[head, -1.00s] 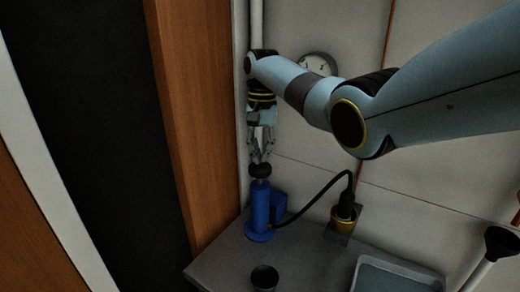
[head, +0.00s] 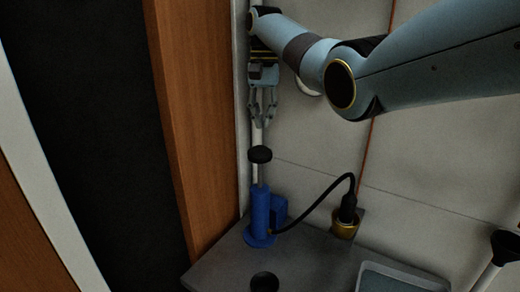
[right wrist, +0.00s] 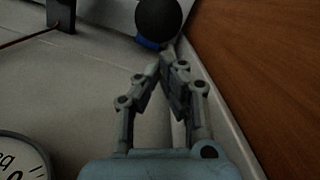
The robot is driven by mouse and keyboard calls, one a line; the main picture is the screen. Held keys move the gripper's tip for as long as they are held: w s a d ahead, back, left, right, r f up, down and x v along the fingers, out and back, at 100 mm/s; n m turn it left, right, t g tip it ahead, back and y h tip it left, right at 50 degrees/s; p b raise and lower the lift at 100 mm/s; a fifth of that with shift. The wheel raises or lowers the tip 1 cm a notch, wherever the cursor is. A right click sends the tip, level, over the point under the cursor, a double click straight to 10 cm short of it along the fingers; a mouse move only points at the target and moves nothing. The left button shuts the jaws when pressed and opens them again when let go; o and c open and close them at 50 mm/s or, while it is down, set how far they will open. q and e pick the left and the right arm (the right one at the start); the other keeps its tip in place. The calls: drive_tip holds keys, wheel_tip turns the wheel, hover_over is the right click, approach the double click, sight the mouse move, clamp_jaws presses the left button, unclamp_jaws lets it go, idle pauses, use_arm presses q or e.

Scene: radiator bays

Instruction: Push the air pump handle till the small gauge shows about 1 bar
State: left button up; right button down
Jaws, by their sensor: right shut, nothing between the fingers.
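The air pump is an upright blue cylinder (head: 260,212) with a blue box beside it. Its handle, a black round knob (head: 260,154), stands up on a thin rod, with a length of rod showing. My right gripper (head: 261,122) points down above the knob, shut and empty, with a gap between. In the right wrist view the closed fingertips (right wrist: 166,68) are near the knob (right wrist: 158,18). A round white dial (right wrist: 20,160) is cut off at that view's lower left corner; no needle reading shows. My left gripper is out of view.
A black hose (head: 315,205) runs from the pump to a brass fitting (head: 344,228). A dark cup (head: 264,282) and a grey tray (head: 400,278) are at the front of the grey shelf (head: 225,265). A wooden panel (head: 190,130) stands close on the left.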

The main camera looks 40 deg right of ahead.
drive_tip(key=shift+w+d+r, duration=0.1)
drive_tip(key=shift+w+r, duration=0.05)
drive_tip(key=shift+r, duration=1.55)
idle(0.4)
